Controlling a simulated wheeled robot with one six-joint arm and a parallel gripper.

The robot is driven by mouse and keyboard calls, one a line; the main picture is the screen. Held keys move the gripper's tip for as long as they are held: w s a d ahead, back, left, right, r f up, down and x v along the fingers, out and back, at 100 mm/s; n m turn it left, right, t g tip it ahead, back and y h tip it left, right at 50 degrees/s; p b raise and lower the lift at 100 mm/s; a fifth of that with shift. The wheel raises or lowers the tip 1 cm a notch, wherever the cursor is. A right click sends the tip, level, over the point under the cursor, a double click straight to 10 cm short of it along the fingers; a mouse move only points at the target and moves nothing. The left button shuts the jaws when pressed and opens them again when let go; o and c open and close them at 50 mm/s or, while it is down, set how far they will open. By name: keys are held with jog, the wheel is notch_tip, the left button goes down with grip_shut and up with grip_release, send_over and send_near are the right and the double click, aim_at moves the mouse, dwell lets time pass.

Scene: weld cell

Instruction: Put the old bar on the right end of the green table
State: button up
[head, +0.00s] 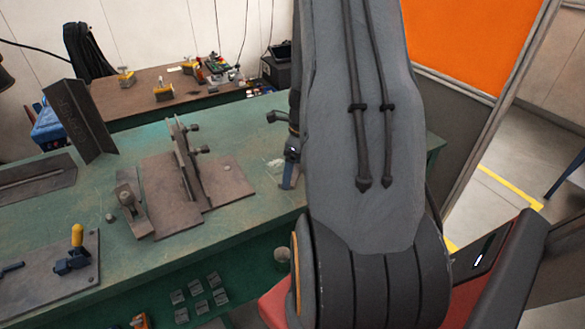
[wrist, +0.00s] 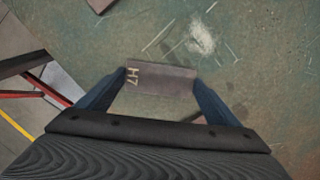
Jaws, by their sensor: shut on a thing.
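My gripper (wrist: 161,82) is shut on a dark brown bar marked H7 (wrist: 170,78), held between its two blue fingers in the wrist view. The bar is over the green table (wrist: 265,75); I cannot tell whether it touches the top. In the head view the table (head: 245,125) runs across the middle, and my arm covers much of its right end. There one blue finger (head: 289,168) shows at the arm's left edge, over the table; the bar is hidden.
A fixture with upright plates (head: 185,165) stands on the table left of my gripper. A dark angle piece (head: 75,122) stands farther left. Scratches and a pale patch (wrist: 201,38) mark the bare tabletop near the bar. Floor with a yellow line (wrist: 15,125) lies beyond the table edge.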

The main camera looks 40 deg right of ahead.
aim_at(298, 175)
jog(key=shift+f, duration=0.1)
jog(key=o, duration=1.5)
notch_tip(298, 175, up, 12)
jog(key=s+b, duration=0.2)
jog(key=s+a+n, duration=0.2)
jog(key=a+n, duration=0.7)
jog(key=n, duration=0.1)
jog(key=s+a+n, duration=0.2)
jog(key=a+n, duration=0.8)
jog(key=s+a+n+h, duration=0.1)
jog(key=s+a+n, duration=0.2)
jog(key=a+n, duration=0.6)
jog(key=shift+a+r+n+g, duration=0.35)
jog(key=shift+a+n+g, duration=0.05)
jog(key=shift+a, duration=0.15)
